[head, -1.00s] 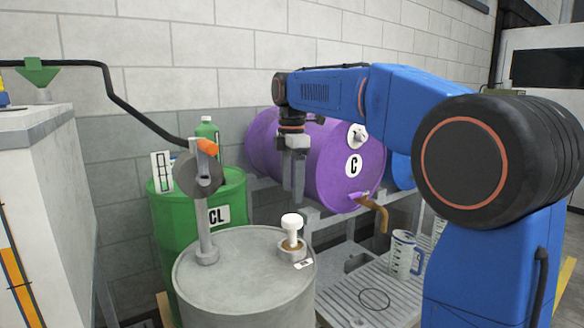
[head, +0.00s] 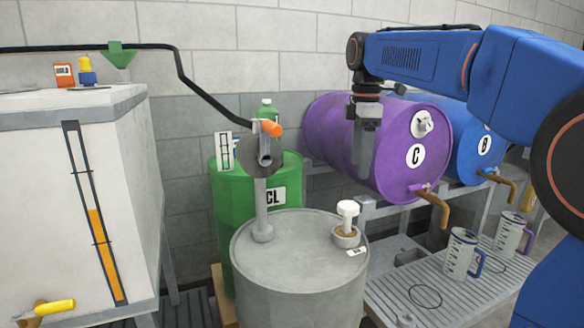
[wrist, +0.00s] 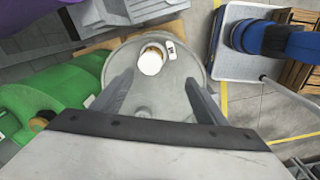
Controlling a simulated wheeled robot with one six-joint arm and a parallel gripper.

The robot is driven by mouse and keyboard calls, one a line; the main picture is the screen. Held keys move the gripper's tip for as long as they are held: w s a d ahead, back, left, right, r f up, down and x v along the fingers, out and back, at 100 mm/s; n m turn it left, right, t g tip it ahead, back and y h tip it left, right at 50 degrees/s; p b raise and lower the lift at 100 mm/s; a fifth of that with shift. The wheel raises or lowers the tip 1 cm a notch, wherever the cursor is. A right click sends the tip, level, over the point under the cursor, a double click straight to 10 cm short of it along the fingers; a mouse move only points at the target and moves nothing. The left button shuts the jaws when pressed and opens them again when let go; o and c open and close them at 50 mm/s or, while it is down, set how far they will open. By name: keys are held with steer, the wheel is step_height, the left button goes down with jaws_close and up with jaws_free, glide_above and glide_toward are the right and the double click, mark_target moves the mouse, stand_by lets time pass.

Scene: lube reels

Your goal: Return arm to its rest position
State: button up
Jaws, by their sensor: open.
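My gripper (head: 362,176) hangs pointing down at the end of my blue arm, in front of the purple drum marked C (head: 375,145). It is open and holds nothing. In the wrist view the two fingers (wrist: 160,95) are spread apart, with the grey drum (wrist: 165,105) below them. On that grey drum (head: 298,262) in the head view stands a white-capped piece (head: 347,210) in a collar at the right of its top. The white cap also shows in the wrist view (wrist: 150,61). My gripper is above it and apart from it.
A hand pump (head: 262,190) with an orange tip stands on the grey drum. A green drum marked CL (head: 240,205) is behind. A blue drum marked B (head: 470,145), jugs (head: 463,253) on a grate, and a white tank (head: 60,200) flank it. Open air surrounds the gripper.

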steer(key=s+d+f+m+t, duration=0.2)
steer(key=s+f+m, duration=0.6)
steer(key=s+f, duration=0.5)
steer(key=s+d+f+m+t, duration=0.2)
steer(key=s+d+f+m, duration=0.2)
steer(key=s+f+m, duration=0.4)
steer(key=s+f, duration=0.5)
steer(key=s, duration=0.4)
steer(key=shift+s+m, duration=0.15)
steer(key=shift+m, duration=0.25)
